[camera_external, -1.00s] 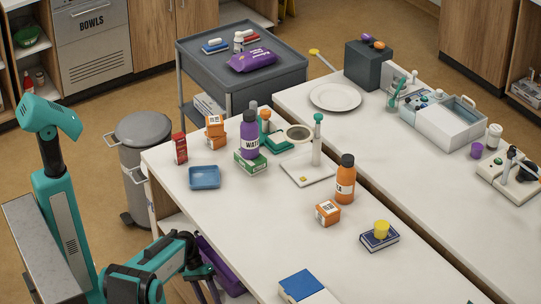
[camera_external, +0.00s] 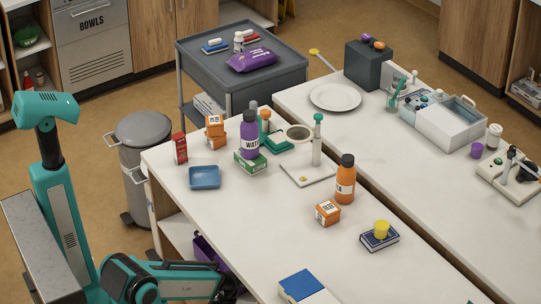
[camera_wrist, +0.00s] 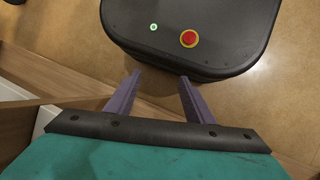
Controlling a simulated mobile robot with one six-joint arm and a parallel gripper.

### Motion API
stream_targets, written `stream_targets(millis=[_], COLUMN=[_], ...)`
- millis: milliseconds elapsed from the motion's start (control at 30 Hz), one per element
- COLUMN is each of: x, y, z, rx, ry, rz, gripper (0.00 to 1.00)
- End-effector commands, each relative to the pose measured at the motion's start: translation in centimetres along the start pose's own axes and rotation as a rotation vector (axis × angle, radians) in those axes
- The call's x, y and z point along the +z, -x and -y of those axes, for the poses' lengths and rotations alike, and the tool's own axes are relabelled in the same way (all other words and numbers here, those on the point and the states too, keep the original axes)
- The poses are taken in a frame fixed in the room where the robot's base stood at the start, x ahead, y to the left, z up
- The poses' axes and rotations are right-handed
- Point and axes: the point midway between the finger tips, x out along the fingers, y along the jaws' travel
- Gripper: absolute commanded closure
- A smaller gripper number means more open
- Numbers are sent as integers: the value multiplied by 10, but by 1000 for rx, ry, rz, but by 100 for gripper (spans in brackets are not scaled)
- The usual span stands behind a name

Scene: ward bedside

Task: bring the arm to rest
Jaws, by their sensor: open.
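My gripper (camera_wrist: 160,88) shows in the wrist view with its two purple fingers apart and nothing between them. Beyond the fingertips is a dark rounded surface of my own base, with a red button and a small green light. In the external view my arm (camera_external: 175,278) lies low at the lower left, beside the near table's left end. My gripper's fingers cannot be made out clearly there.
The near white table (camera_external: 255,215) holds a blue tray (camera_external: 205,177), a purple bottle (camera_external: 250,135), an orange bottle (camera_external: 345,180) and boxes. A purple bin (camera_external: 208,252) sits under its left end. A grey trash can (camera_external: 145,135) stands behind.

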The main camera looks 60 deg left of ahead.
Motion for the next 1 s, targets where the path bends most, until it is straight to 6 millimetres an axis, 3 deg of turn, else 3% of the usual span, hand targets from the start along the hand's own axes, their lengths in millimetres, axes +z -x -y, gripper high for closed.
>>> stream_targets(millis=[500,1000], x=[25,29], y=[-43,-51], z=[-24,-26], rx=[-236,-279], ry=[-107,-127], rz=[42,41], gripper=[52,52])
